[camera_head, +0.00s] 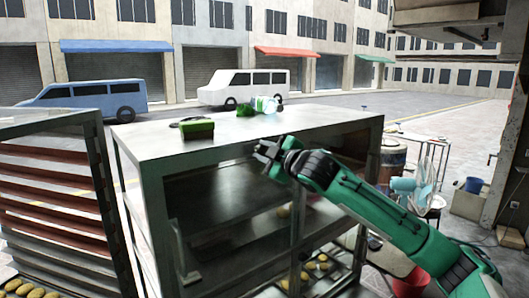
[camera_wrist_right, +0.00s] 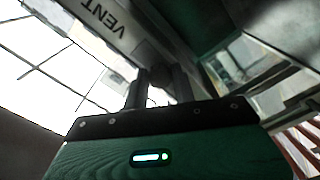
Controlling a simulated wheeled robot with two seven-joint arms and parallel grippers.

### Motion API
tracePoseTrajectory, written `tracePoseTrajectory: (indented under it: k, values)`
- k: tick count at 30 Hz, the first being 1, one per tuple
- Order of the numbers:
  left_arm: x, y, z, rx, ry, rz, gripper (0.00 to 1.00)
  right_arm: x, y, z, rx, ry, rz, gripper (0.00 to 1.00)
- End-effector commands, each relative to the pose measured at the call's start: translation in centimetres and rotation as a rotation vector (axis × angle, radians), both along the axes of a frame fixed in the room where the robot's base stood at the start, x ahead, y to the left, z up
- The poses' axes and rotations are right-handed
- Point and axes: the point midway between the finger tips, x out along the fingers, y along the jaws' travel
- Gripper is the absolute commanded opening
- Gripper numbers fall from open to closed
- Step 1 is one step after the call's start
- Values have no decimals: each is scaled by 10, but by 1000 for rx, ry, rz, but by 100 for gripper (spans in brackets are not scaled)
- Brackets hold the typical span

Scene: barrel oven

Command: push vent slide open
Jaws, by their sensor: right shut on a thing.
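My right gripper (camera_head: 266,152) reaches in from the right on a green arm, at the top front edge of the metal cabinet (camera_head: 150,150). In the right wrist view its two dark fingers (camera_wrist_right: 158,88) are shut on a dark round knob (camera_wrist_right: 159,76). Just beyond is a pale strip with the word VENT (camera_wrist_right: 103,17), seen upside down. The knob is dim, and how far the vent slide stands open cannot be told. In the head view the gripper covers the knob. My left gripper is not in view.
A green box (camera_head: 198,129) and bottles (camera_head: 262,105) lie on the cabinet top. A slatted rack (camera_head: 45,190) stands close on the left. The cabinet front shows a dark interior with bread on trays (camera_head: 318,268). A barrel (camera_head: 393,160) and side table stand at the right.

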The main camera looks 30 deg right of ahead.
Motion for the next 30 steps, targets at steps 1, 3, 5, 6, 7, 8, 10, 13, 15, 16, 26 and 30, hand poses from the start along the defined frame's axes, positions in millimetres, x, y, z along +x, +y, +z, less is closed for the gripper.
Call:
tracePoseTrajectory:
  k: [1,3,5,6,7,8,10,13,15,16,26,30]
  values:
    - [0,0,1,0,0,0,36,0,3,0,0,1,2,0]
    - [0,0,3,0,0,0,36,0,12,0,0,1,3,0]
    - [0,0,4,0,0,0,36,-1,23,0,1,2,5,0]
    - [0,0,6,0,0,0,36,-2,30,1,1,1,6,0]
    - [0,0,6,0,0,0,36,-2,35,0,1,2,5,0]
    - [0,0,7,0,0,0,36,-2,40,0,2,2,5,0]
    - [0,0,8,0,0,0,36,-3,48,0,1,2,4,0]
    - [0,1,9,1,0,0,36,-4,54,0,1,2,2,0]
    - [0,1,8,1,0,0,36,-4,55,-1,0,2,2,0]
    - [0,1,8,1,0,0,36,-4,55,-1,0,2,2,0]
    - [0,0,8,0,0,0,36,-4,55,-2,1,3,3,49]
    - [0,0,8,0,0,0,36,-4,54,-1,0,2,1,49]
